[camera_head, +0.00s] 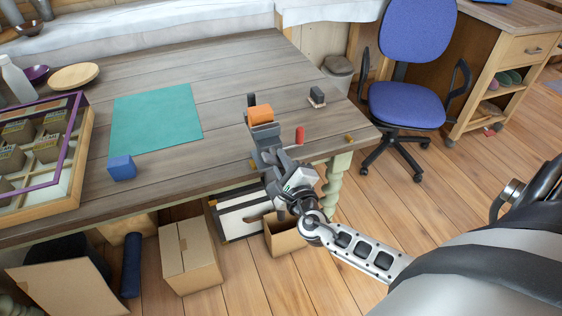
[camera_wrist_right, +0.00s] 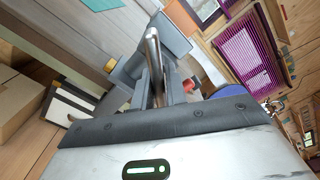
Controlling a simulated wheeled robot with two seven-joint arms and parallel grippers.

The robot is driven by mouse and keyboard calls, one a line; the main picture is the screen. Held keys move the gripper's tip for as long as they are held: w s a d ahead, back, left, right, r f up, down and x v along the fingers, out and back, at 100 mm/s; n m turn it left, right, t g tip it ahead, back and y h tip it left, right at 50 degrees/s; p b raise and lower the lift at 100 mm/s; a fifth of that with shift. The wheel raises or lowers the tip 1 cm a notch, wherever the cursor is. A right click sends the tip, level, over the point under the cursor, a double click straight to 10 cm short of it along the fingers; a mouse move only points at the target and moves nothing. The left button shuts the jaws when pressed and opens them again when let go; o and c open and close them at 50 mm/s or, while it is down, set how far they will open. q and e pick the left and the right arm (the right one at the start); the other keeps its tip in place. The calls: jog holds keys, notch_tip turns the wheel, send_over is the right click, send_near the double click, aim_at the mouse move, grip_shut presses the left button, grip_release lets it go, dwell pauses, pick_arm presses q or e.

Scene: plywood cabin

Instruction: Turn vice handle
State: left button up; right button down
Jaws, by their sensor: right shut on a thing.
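The grey vice (camera_head: 266,135) is mounted at the front edge of the wooden table, and an orange block (camera_head: 260,114) sits at its jaws. My right gripper (camera_head: 273,168) is at the front of the vice, below the table edge, shut on the vice handle. In the right wrist view the handle (camera_wrist_right: 153,55) is a shiny metal bar, running up from my gripper in front of the grey vice body (camera_wrist_right: 128,73). The exact contact of the fingers is hard to see. My left gripper is not in view.
A red cylinder (camera_head: 300,135) and a small dark block-like object (camera_head: 317,96) are right of the vice. A blue cube (camera_head: 121,168), a teal mat (camera_head: 156,120) and a compartment case (camera_head: 78,165) lie left. Cardboard boxes (camera_head: 190,255) stand below; a blue chair (camera_head: 408,105) is right.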

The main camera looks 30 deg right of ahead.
jog(key=shift+r+n, duration=0.2)
jog(key=shift+n, duration=2.3)
dwell(3.4)
jog(key=c, duration=1.5)
grip_release()
jog(key=shift+s, duration=0.1)
jog(key=b+v, duration=0.2)
jog(key=v, duration=1.3)
jog(key=shift+s+a, duration=0.15)
jog(key=shift+s, duration=0.25)
